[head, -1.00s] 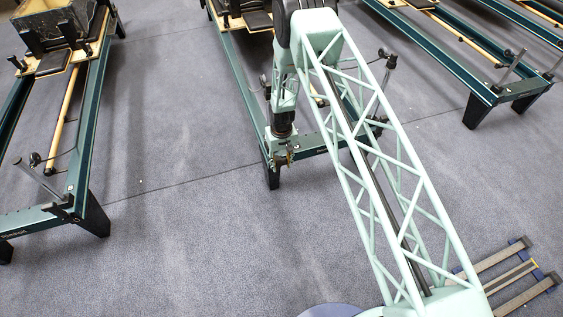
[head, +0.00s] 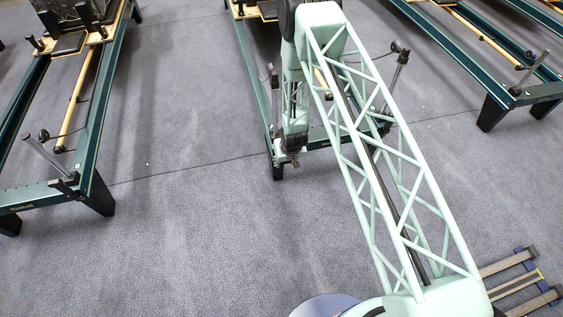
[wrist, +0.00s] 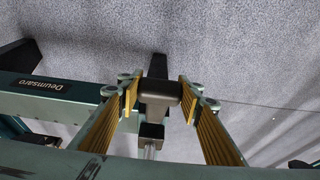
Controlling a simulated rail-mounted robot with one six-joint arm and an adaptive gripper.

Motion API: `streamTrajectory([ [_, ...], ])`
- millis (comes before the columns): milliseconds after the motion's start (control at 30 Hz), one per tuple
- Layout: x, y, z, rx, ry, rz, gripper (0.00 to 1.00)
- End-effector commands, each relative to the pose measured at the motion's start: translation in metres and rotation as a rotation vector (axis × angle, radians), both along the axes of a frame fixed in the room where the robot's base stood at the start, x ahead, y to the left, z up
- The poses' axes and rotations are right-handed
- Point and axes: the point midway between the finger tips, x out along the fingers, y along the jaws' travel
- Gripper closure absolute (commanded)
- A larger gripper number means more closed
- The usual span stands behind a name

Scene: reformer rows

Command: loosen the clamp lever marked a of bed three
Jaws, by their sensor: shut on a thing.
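My gripper (head: 291,158) is at the near left corner of the middle bed (head: 254,72), a teal-railed reformer. In the wrist view its two yellow-ribbed fingers (wrist: 160,98) stand on either side of a dark block-shaped lever head (wrist: 161,91), shut on it. Below the head in the picture is a dark collar with a bright metal post (wrist: 150,148). The teal end beam (wrist: 62,93) with a maker's name runs to the left. No letter mark or bed number is readable. In the head view my gripper and arm hide the lever.
Another teal bed (head: 98,150) stands at left and one (head: 470,55) at right. An upright post with a pulley (head: 397,75) rises from the middle bed's right corner.

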Motion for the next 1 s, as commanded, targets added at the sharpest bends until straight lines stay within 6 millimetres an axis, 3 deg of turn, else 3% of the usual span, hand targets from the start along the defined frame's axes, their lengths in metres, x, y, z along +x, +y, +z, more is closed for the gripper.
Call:
streamTrajectory([
  [767, 0.0010, 0.0008, -0.0019, 0.020, -0.061, 0.001, 0.86],
  [800, 0.0010, 0.0008, -0.0018, 0.020, -0.061, 0.001, 0.66],
  [1000, 0.0001, 0.0004, -0.0027, 0.020, -0.059, 0.001, 0.52],
])
